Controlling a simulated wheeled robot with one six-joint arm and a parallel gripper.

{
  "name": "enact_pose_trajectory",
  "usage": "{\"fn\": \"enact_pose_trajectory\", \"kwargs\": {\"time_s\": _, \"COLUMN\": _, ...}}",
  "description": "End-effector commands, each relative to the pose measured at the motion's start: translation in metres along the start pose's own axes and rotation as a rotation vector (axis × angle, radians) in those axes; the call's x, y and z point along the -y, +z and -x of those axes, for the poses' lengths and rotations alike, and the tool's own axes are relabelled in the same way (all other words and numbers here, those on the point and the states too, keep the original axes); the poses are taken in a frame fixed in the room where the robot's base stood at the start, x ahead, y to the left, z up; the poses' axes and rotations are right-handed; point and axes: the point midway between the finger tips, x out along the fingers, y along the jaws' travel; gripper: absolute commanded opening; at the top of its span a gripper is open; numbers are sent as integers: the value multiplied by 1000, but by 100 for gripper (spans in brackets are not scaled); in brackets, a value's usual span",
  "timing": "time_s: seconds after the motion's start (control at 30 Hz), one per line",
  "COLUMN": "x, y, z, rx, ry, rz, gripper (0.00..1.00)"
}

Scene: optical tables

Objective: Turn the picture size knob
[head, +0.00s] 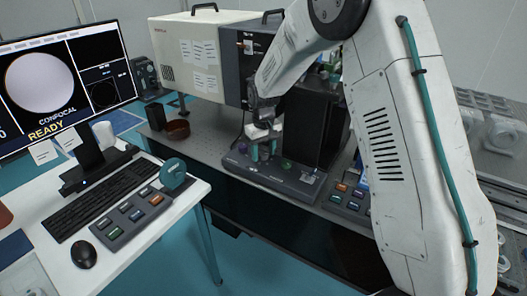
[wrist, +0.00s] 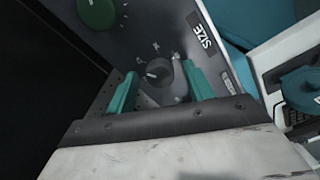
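The size knob (wrist: 158,73) is a small dark round knob with a pale pointer line, on a dark grey panel with tick marks around it. A label reading "SIZE" (wrist: 203,36) is beside it, upside down in the wrist view. My gripper (wrist: 157,82) has its two teal fingers apart, one on each side of the knob, with gaps visible; I cannot tell how deep the tips reach. In the head view my gripper (head: 263,148) is low over the control panel (head: 290,182) and hides the knob.
A larger green knob (wrist: 98,13) is on the same panel. A monitor (head: 62,85) reads "CONFOCAL READY". A keyboard (head: 100,198) and a button box (head: 130,215) are on the white desk.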

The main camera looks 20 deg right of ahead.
Motion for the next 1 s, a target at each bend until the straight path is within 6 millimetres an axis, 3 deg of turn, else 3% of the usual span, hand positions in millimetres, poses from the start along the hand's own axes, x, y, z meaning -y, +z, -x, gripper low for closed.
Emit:
{"fn": "enact_pose_trajectory", "kwargs": {"time_s": 0.23, "x": 0, "y": 0, "z": 7, "rx": -2, "ry": 0, "rz": 0, "gripper": 52}}
{"fn": "enact_pose_trajectory", "kwargs": {"time_s": 0.67, "x": 0, "y": 0, "z": 72, "rx": -2, "ry": 0, "rz": 0, "gripper": 52}}
{"fn": "enact_pose_trajectory", "kwargs": {"time_s": 1.0, "x": 0, "y": 0, "z": 78, "rx": 0, "ry": 0, "rz": 0, "gripper": 52}}
